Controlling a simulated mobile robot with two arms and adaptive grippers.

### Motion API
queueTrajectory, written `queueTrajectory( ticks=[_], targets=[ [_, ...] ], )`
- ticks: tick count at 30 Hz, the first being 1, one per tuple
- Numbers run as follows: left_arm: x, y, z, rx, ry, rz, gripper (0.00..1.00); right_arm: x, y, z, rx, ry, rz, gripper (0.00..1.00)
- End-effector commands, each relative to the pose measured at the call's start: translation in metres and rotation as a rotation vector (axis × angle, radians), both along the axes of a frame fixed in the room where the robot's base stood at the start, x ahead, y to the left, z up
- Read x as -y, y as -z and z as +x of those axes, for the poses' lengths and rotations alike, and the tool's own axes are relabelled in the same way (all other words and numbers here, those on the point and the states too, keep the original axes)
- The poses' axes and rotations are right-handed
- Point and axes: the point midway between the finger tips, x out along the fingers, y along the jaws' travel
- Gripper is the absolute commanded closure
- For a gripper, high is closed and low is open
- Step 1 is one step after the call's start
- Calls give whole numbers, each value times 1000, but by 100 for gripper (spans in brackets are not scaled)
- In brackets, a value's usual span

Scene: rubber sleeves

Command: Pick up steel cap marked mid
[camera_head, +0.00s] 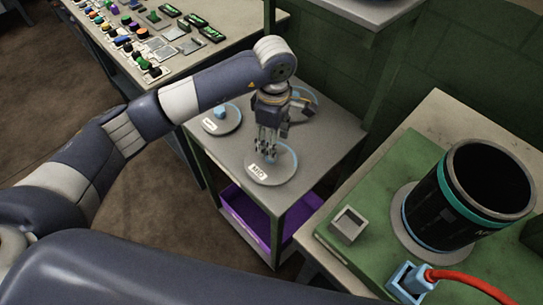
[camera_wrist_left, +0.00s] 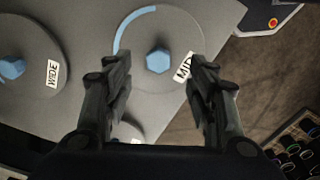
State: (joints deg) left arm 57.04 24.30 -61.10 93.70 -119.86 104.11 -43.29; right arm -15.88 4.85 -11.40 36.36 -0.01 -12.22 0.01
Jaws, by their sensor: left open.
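The steel cap marked MID (camera_wrist_left: 135,72) is a round grey disc with a blue hexagonal knob (camera_wrist_left: 158,61), a blue arc along part of its edge and a white label. It lies flat on a grey cart top. In the head view it appears to be the front disc (camera_head: 262,178), partly hidden by my gripper. My left gripper (camera_head: 268,152) points down above it. In the left wrist view the open fingers (camera_wrist_left: 160,75) stand on either side of the knob, with nothing held. My right gripper is not in view.
A cap marked WIDE (camera_wrist_left: 25,45) and another disc (camera_head: 310,98) share the cart top (camera_head: 325,145). A purple bin (camera_head: 250,215) sits below. At right, a green-topped bench holds a black cylinder (camera_head: 440,215), a small grey box (camera_head: 347,226) and a blue connector with red cable.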

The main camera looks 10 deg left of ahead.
Motion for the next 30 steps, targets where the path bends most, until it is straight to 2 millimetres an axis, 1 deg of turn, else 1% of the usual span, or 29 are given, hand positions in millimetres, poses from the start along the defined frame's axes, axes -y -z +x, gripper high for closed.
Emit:
queueTrajectory(
  ticks=[1,3,6,7,9,11,14,15,18,22,27,28,29,30],
  targets=[
    [0,7,0,-3,-1,0,48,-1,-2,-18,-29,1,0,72],
    [0,16,0,-3,-3,-3,48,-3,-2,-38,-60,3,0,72],
    [0,22,0,0,-3,-2,48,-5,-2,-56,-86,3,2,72],
    [0,24,0,-1,-2,-2,48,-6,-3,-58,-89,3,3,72],
    [-1,29,0,-3,-3,-3,48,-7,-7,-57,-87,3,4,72],
    [-3,36,0,-5,-5,-2,48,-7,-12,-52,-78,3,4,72],
    [-7,50,0,-7,-6,-3,48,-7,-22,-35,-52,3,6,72],
    [-7,57,0,-5,-4,-3,48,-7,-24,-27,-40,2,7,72],
    [-6,69,1,-2,-4,-4,48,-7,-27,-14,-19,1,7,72],
    [-6,76,1,-2,-3,-4,48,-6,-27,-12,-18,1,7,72],
    [-6,76,2,-1,-3,-4,48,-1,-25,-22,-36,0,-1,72],
    [-6,76,2,-1,-3,-4,52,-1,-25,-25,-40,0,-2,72],
    [-6,76,2,-1,-3,-4,59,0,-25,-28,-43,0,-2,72],
    [-6,76,2,-1,-3,-4,68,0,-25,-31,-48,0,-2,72]
  ],
)
